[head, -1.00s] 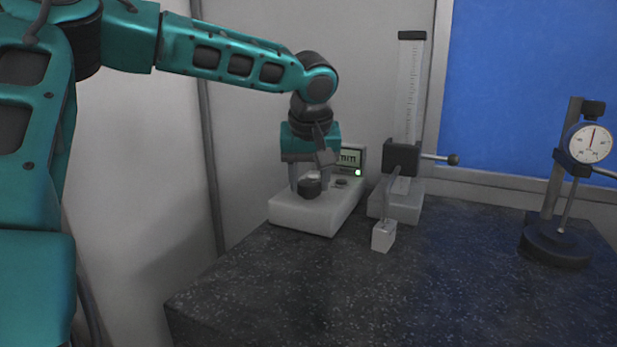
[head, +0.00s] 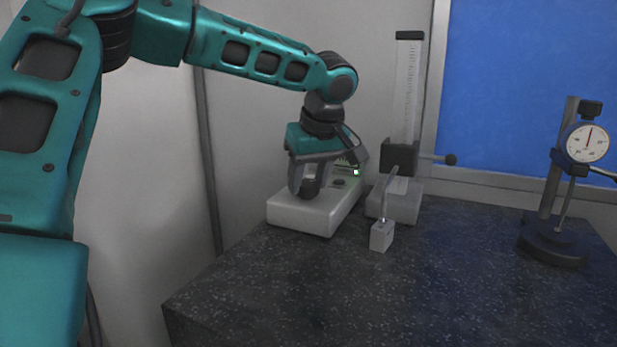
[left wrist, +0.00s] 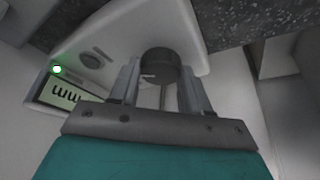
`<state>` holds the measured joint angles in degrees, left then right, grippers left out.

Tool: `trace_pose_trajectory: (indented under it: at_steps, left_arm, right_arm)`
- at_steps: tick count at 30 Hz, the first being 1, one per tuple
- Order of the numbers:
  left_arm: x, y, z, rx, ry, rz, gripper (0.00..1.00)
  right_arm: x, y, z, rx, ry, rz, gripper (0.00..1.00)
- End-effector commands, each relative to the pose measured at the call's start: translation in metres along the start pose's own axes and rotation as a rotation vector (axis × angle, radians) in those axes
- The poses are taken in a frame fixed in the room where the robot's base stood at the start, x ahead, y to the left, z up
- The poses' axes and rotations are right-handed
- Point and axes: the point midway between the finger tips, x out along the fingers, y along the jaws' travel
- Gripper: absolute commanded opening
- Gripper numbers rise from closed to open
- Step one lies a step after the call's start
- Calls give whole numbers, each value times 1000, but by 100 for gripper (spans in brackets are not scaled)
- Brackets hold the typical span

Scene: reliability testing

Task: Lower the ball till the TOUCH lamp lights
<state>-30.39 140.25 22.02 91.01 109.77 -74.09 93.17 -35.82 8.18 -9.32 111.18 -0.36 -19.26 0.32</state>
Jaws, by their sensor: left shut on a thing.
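My left gripper (head: 309,180) reaches down over a white unit (head: 300,216) and is shut on its dark round knob (head: 310,188). In the left wrist view the knob (left wrist: 160,67) sits between the two fingers. A green lamp (head: 356,172) glows on the unit beside a small display, partly hidden by the gripper. The lamp also glows in the left wrist view (left wrist: 57,69), next to the display (left wrist: 68,95). The gauge's dark slider (head: 400,157) sits on a scaled column (head: 409,95). A thin bent stylus (head: 384,205) runs down to a small pale block (head: 382,236); its ball tip is too small to tell.
A dial gauge (head: 587,142) on a dark stand (head: 553,248) stands at the right of the dark speckled table (head: 350,290). The table's front middle is clear.

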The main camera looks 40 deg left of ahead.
Motion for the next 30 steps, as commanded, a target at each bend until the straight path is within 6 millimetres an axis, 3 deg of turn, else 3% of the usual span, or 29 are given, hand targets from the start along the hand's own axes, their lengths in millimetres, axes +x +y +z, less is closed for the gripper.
trace_pose_trajectory:
  at_steps: [6,7,14,23,26,30]
  left_arm:
    - [-1,0,-1,-1,1,2,16]
    - [-1,0,-1,-1,1,2,49]
    - [0,0,0,0,0,2,71]
    - [-2,0,0,1,0,2,73]
    - [-12,1,0,0,1,4,73]
    - [-38,1,-1,-1,3,6,73]
  right_arm:
    - [0,0,0,0,0,0,73]
    - [0,0,0,0,0,0,73]
    - [0,0,0,0,0,0,73]
    - [0,0,0,0,0,0,73]
    - [0,0,1,0,0,0,73]
    - [1,0,1,0,0,0,73]
